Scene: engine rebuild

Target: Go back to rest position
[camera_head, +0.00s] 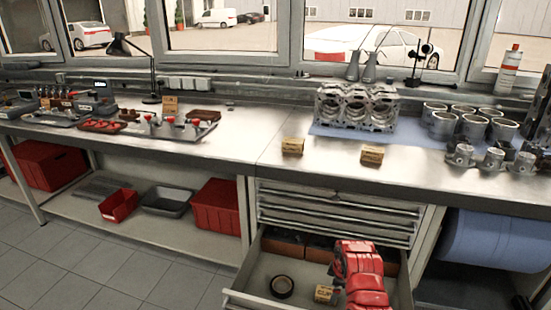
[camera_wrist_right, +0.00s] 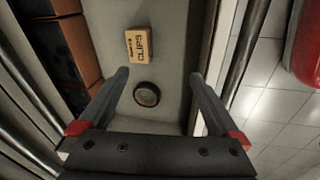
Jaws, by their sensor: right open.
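My right gripper (camera_wrist_right: 160,74) is open and empty in the right wrist view, its two fingers spread wide. It is over an open drawer (camera_head: 246,282). A small tan box marked CLIPS (camera_wrist_right: 142,46) lies on the drawer floor beyond the fingertips. A dark round ring like a tape roll (camera_wrist_right: 147,94) lies between the fingers in the picture, on the drawer floor. In the head view my red right arm hangs over the drawer, and its fingers are hidden. The clips box (camera_head: 325,293) and the ring (camera_head: 281,287) also show there. My left gripper is out of view.
Shut drawers (camera_head: 335,208) sit above the open one. The workbench (camera_head: 250,146) carries an engine block (camera_head: 356,108), two small boxes, several cylinders and pistons. Red bins (camera_head: 217,206) stand on the lower shelf. A blue roll (camera_head: 495,240) hangs at right. Floor at left is clear.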

